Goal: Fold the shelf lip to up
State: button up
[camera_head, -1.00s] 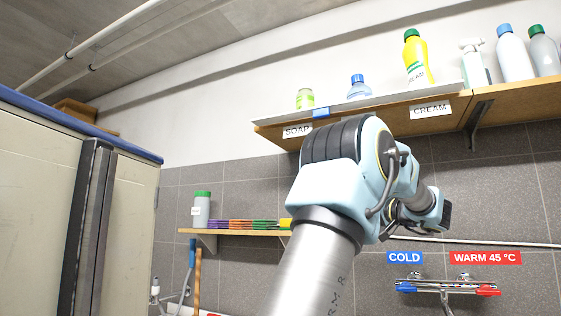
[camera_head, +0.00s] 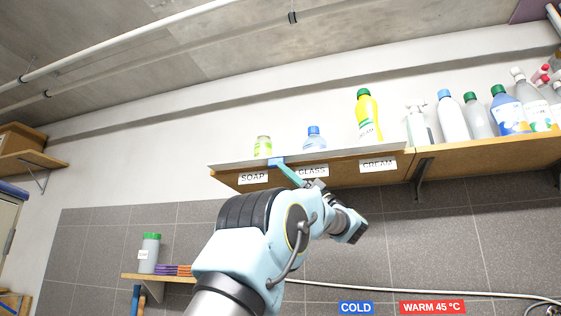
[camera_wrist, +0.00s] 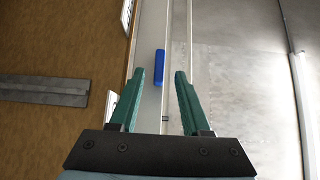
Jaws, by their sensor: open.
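The shelf lip (camera_head: 345,153) is a thin pale grey strip along the front edge of the wooden upper shelf (camera_head: 342,178), above the SOAP, GLASS and CREAM labels. A blue tab (camera_head: 277,161) sits on the lip between SOAP and GLASS. In the wrist view, the lip (camera_wrist: 151,30) runs lengthwise and the blue tab (camera_wrist: 159,67) appears between and just ahead of the green fingertips. My gripper (camera_wrist: 159,76) is open and empty; in the head view my gripper (camera_head: 284,169) is at the tab. I cannot tell whether the fingers touch it.
A green-capped jar (camera_head: 263,146), a blue-capped bottle (camera_head: 314,137) and a yellow bottle (camera_head: 369,117) stand behind the lip. Several more bottles stand to the right. A metal bracket (camera_head: 421,178) is under the shelf. A lower shelf (camera_head: 160,278) is at lower left.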

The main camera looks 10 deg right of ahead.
jog(key=shift+p+x, duration=0.4)
jog(key=shift+x, duration=0.85)
jog(key=shift+c, duration=0.3)
grip_shut()
